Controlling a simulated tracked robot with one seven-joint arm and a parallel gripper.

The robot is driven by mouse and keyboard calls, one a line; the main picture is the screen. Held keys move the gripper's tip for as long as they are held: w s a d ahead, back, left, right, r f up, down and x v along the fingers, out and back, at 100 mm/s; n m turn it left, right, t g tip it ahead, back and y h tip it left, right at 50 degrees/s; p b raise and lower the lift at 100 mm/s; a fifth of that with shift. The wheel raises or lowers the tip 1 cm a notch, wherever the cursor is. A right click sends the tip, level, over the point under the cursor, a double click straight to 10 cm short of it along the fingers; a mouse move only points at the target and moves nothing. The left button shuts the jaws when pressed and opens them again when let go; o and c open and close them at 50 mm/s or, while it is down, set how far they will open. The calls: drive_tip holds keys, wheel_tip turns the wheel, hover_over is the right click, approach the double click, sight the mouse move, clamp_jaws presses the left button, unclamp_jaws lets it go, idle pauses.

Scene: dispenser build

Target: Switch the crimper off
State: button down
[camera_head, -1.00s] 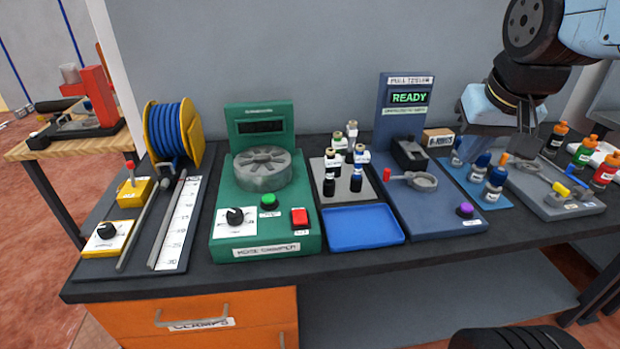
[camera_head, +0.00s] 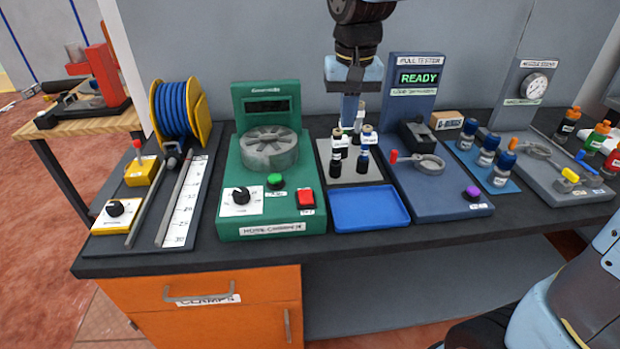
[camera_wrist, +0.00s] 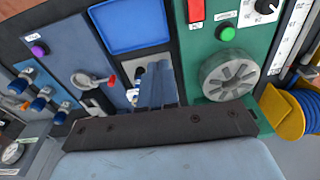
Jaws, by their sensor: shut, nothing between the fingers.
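The green hose crimper (camera_head: 231,187) stands on the bench left of centre. Its display (camera_head: 268,107) is dark. On its front are a black dial (camera_head: 241,195), a green button (camera_head: 275,181) and a red button (camera_head: 306,199); behind them is the round grey crimping head (camera_head: 270,149). My gripper (camera_head: 350,118) is shut and empty, pointing down above the grey plate with bottles, right of the crimper. In the wrist view the gripper (camera_wrist: 157,80) points between the blue tray and the crimper; the red button (camera_wrist: 196,11) and green button (camera_wrist: 225,32) show there, apart from it.
Several small bottles (camera_head: 363,158) stand on the grey plate under my gripper. A blue tray (camera_head: 368,208) lies in front of them. The pull tester (camera_head: 440,207), showing READY, stands to the right; a blue hose reel (camera_head: 176,110) stands to the left.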

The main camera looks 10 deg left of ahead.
drive_tip(key=g, duration=0.1)
hover_over(310, 191)
drive_tip(key=w, duration=0.1)
wheel_tip(310, 191, down, 3)
drive_tip(key=shift+a+f, duration=0.1)
drive_tip(key=shift+f, duration=0.15)
wheel_tip(310, 191, down, 14)
drive_tip(key=shift+r, duration=0.1)
idle(0.4)
drive_tip(key=shift+w+d, duration=0.15)
drive_tip(key=shift+d, duration=0.05)
drive_tip(key=shift+a+n, duration=0.15)
drive_tip(key=shift+n, duration=0.15)
